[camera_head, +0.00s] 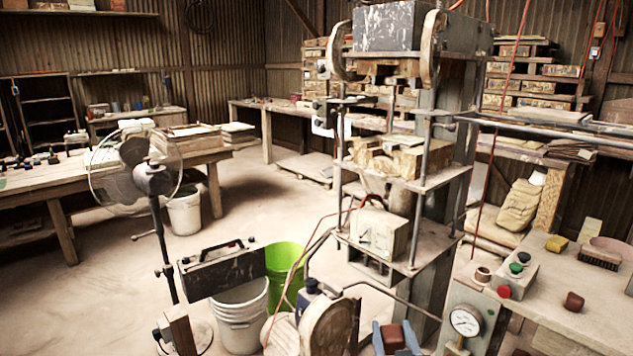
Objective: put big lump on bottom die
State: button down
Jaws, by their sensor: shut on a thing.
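My gripper (395,336) is at the bottom edge of the view, right of centre. Its two blue fingers are shut on a red-brown lump (392,334), which shows between them. A smaller-looking red-brown lump (574,301) lies on the bench at right. The tall press (427,150) stands beyond my gripper. Pale blocks (410,161) sit on its middle plate; the bottom die seems to be among them, but I cannot tell which part it is. My gripper is in front of and below that plate, apart from it.
Press posts and red hoses stand around the plates. A green bucket (285,265), a white bucket (240,318) and a fan (140,170) stand left.

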notch_tip(320, 180, up, 13)
jog(key=p, duration=1.3)
send_over(388, 351)
notch_tip(388, 351, down, 5)
notch_tip(388, 351, up, 7)
jog(key=s, duration=0.2)
jog(key=shift+s+f, duration=0.15)
